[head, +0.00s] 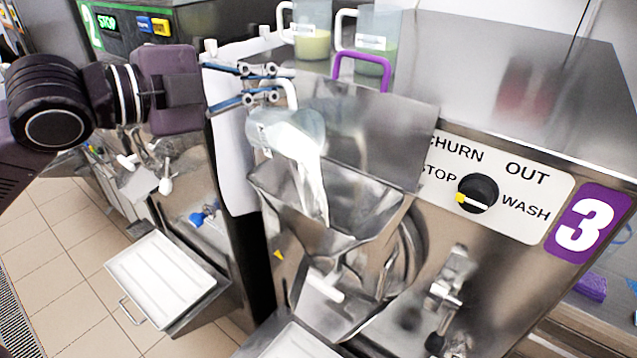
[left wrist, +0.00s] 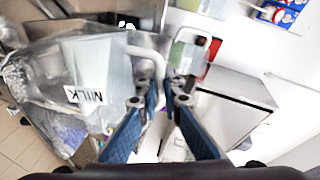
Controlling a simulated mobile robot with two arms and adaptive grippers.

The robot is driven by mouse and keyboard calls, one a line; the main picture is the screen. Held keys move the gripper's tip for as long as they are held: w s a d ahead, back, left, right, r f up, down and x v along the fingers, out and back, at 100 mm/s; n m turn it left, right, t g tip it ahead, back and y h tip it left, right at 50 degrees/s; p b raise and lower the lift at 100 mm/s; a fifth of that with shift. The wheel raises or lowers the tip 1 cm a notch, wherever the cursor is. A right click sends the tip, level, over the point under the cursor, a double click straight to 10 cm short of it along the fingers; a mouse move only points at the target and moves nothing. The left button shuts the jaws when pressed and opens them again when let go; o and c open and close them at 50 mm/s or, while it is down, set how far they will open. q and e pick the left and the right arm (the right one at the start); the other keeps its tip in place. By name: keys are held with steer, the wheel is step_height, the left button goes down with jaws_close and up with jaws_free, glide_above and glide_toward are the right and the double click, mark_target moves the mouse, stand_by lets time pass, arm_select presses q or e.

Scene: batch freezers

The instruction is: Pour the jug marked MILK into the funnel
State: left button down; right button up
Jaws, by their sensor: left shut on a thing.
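My left gripper (head: 272,84) is shut on the white handle of a clear jug (head: 292,130). The jug is tipped over the metal funnel (head: 262,190) on the machine marked 3, and a white stream (head: 316,190) runs from it down into the funnel. In the left wrist view the jug (left wrist: 108,72) bears the label MILK, and my gripper (left wrist: 162,95) is around its handle. My right gripper is not in view.
Two other jugs, one with yellow liquid (head: 312,45) and one with green (head: 374,62), stand on the machine top behind. A knob (head: 478,193) is on the front panel. A white tray (head: 160,275) sits at lower left.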

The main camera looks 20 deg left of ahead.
mark_target(286, 84)
arm_select(q)
steer(key=shift+s+d+m+p, duration=0.45)
steer(key=shift+d+m+p, duration=0.05)
steer(key=shift+d, duration=0.25)
steer(key=shift+s+d+r+m+y+p, duration=0.35)
steer(key=shift+d+m+p, duration=0.3)
steer(key=shift+p, duration=0.65)
steer(key=shift+s+d+r+m, duration=0.15)
steer(key=shift+s+d+m, duration=0.05)
steer(key=shift+d+m, duration=0.2)
